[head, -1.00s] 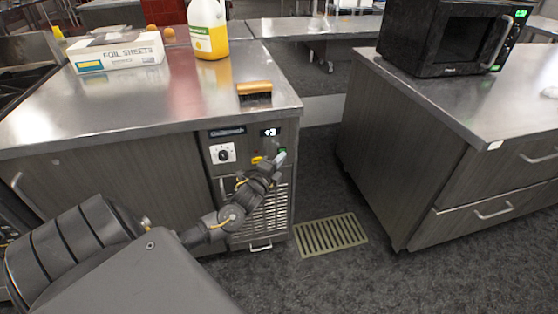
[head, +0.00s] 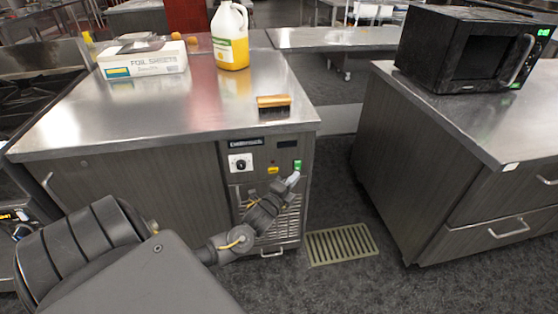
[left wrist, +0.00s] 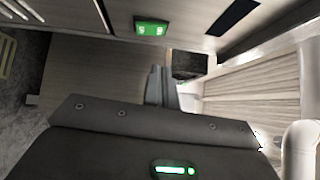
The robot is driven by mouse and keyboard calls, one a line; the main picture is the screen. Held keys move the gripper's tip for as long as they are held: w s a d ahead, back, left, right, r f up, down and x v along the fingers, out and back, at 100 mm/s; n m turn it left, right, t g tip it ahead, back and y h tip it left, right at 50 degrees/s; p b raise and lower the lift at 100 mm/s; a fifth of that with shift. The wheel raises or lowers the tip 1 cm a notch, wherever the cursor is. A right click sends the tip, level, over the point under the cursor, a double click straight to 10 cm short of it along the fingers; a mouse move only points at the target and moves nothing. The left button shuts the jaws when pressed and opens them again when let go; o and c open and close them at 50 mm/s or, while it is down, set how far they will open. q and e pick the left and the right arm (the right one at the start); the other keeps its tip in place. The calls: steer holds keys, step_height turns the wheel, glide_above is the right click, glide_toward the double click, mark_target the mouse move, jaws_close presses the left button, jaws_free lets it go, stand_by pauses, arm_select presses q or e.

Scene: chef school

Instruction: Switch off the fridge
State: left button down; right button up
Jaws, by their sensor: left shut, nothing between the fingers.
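The fridge (head: 130,182) is a grey-brown under-counter unit with a steel top. Its control panel at the right end has a dial (head: 240,163), a small yellow label (head: 272,170), a dark display (head: 287,142) and a green switch (head: 297,164). In the left wrist view the green switch (left wrist: 152,27) lies beyond the fingers and the display (left wrist: 232,17) is black. My left gripper (head: 292,180) is shut and empty, just below the green switch; contact is not clear. Its closed fingers (left wrist: 160,85) show in the left wrist view. My right gripper is not in view.
On the fridge top are a foil sheets box (head: 142,62), a jug of yellow liquid (head: 230,40) and a wooden brush (head: 273,101). A counter (head: 400,165) with a microwave (head: 465,50) stands right, across an aisle with a floor grate (head: 342,244).

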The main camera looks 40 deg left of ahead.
arm_select(q)
steer(key=s+d, duration=0.1)
steer(key=s, duration=0.6)
steer(key=shift+s+r, duration=0.3)
steer(key=shift+s, duration=0.1)
